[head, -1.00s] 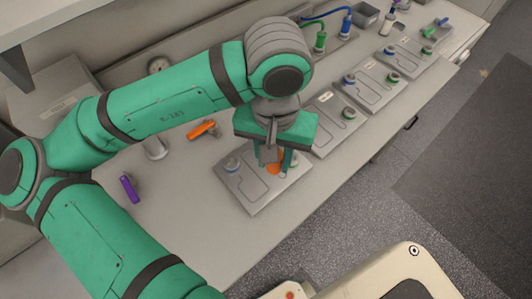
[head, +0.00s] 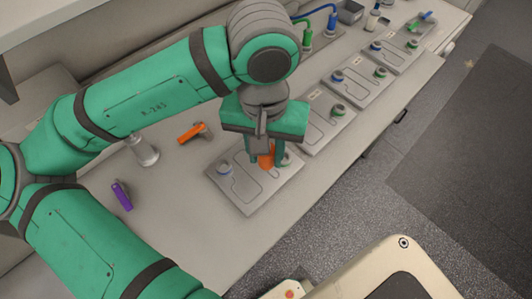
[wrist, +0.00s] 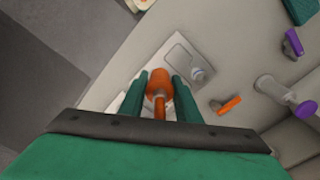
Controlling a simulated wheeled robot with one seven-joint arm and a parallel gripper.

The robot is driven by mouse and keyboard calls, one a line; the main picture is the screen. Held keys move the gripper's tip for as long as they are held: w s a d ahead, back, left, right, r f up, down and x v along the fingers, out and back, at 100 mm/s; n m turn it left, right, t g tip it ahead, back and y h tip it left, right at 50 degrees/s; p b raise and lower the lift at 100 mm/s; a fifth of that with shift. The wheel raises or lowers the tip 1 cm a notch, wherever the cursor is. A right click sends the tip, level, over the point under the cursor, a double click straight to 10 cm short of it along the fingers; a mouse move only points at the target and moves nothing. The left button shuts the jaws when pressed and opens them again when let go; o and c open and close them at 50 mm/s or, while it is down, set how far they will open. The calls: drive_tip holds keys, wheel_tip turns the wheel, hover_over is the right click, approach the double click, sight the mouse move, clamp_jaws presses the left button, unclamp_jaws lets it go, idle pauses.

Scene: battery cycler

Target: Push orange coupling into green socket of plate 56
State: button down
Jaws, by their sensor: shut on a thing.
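The orange coupling (head: 266,159) is held upright between the two fingers of my gripper (head: 267,160). It also shows in the wrist view (wrist: 159,86), with a finger on either side. My gripper is shut on it, over the right part of the nearest grey plate (head: 243,192). That plate has a blue-ringed socket (head: 225,168) at its left. A socket at its right end (head: 287,158) is partly hidden by a finger, and its colour is hard to tell. I cannot tell whether the coupling touches the plate. No plate number is readable.
More grey plates with blue and green fittings (head: 357,84) run along the bench to the upper right. An orange-handled fitting (head: 191,132) and a purple one (head: 121,195) stand to the left. Bare bench lies in front of the purple one.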

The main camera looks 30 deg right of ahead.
drive_tip(key=shift+r, duration=1.4)
